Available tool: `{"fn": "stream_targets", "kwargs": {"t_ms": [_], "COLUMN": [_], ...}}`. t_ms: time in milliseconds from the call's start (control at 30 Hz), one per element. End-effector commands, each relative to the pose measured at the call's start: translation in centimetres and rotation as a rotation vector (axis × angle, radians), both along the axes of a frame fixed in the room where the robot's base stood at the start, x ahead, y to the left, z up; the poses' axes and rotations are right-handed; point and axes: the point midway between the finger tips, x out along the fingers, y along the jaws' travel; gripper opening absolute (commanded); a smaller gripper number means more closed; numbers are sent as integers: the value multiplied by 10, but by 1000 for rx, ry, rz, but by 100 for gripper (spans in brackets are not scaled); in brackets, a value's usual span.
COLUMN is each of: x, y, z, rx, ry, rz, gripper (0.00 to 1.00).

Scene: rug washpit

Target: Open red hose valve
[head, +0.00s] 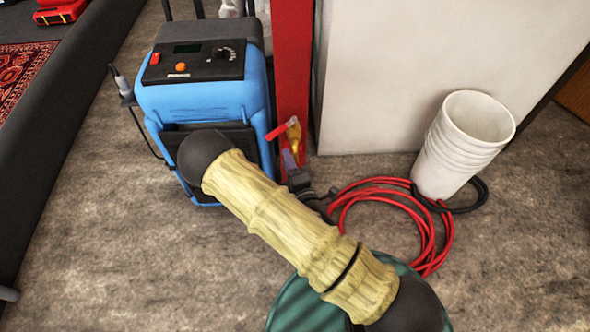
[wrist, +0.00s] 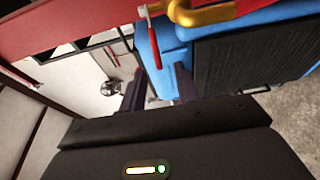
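The hose valve has a red lever (head: 281,128) and a brass body (head: 294,137), mounted low on a red post beside the blue machine. In the head view the lever points left and slightly down. In the wrist view the red lever (wrist: 153,42) and brass body (wrist: 205,14) show at the top. My gripper (head: 291,158) is just below the valve in the head view, partly hidden by my arm. In the wrist view my gripper (wrist: 160,86) has its two dark fingers apart with nothing between them. The lever's end appears just beyond the gap; contact is not visible.
The blue machine (head: 205,100) stands close left of the valve. The red post (head: 292,60) and a white wall block (head: 400,70) are behind. A coiled red hose (head: 437,240) and stacked white buckets (head: 462,145) are at right. The floor at lower left is clear.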

Motion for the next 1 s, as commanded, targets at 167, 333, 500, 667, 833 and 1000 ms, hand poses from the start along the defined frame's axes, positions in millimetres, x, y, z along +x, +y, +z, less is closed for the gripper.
{"fn": "stream_targets", "kwargs": {"t_ms": [167,333,500,667,833,1000], "x": [-10,-17,-31,-42,-45,-45], "y": [-3,-6,-13,-18,-19,-19], "z": [1,5,9,7,5,5], "rx": [-8,-4,1,3,4,5], "ry": [3,-10,-13,-14,-17,-16], "rz": [1,8,6,6,5,6], "gripper": [32,32,32,32,32,32]}}
